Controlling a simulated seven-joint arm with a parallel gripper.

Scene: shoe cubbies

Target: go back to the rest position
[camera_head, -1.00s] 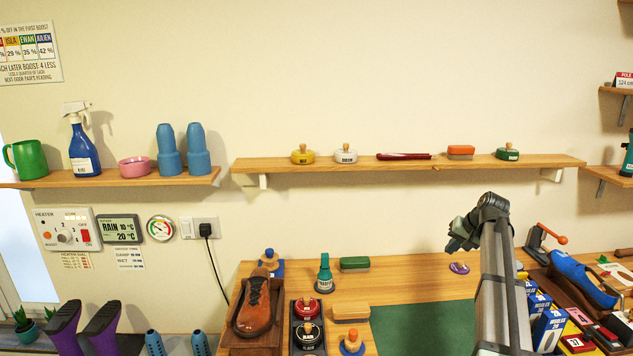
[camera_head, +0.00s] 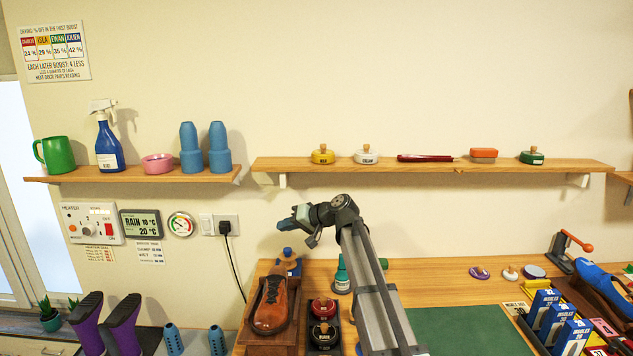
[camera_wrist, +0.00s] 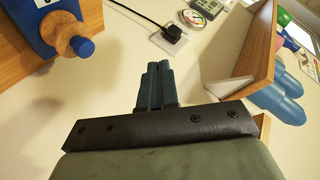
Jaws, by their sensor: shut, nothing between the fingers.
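My gripper (camera_head: 286,225) is at the end of my raised arm, in front of the wall. It is above the back left of the workbench and points left. In the wrist view its two blue fingers (camera_wrist: 155,86) are together with nothing between them. A blue item with a wooden knob (camera_head: 287,256) is on the bench below the gripper. It also shows large at the upper left of the wrist view (camera_wrist: 66,32). The underside of a shelf and the socket with its plug (camera_wrist: 172,35) lie beyond the fingers.
A wall shelf (camera_head: 432,165) with several tins and brushes runs above my arm. The left shelf (camera_head: 130,175) holds a green mug, spray bottle, pink bowl and blue shapes. A brown shoe (camera_head: 271,303) sits on the bench left of my arm.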

